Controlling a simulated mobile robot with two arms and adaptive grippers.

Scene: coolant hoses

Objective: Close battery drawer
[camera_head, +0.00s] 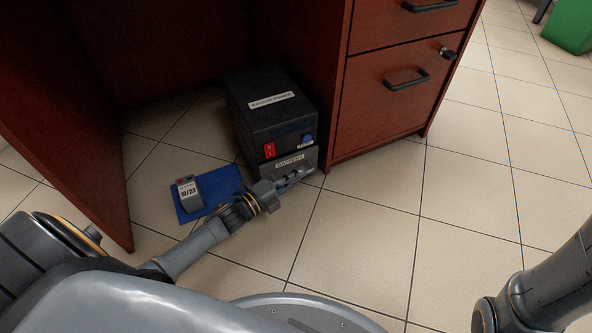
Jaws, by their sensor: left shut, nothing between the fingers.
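The battery drawer (289,163) is the grey front labelled "BATTERY" low on a black box (272,108), which stands on the floor under the desk. A red switch and a blue knob sit above the drawer. I cannot tell how far the drawer stands out from the box. My left gripper (303,176) is shut and empty, with its fingertips right at the lower part of the drawer front. Whether they touch it is hard to tell. My right gripper is out of view; only part of my right arm shows at the lower right.
A small grey battery block (188,194) marked "10/23" stands on a blue mat (215,186) left of the box. The red-brown desk (385,95) has a side panel at left and a drawer cabinet at right. The tiled floor at right is clear. A green bin (570,28) stands far right.

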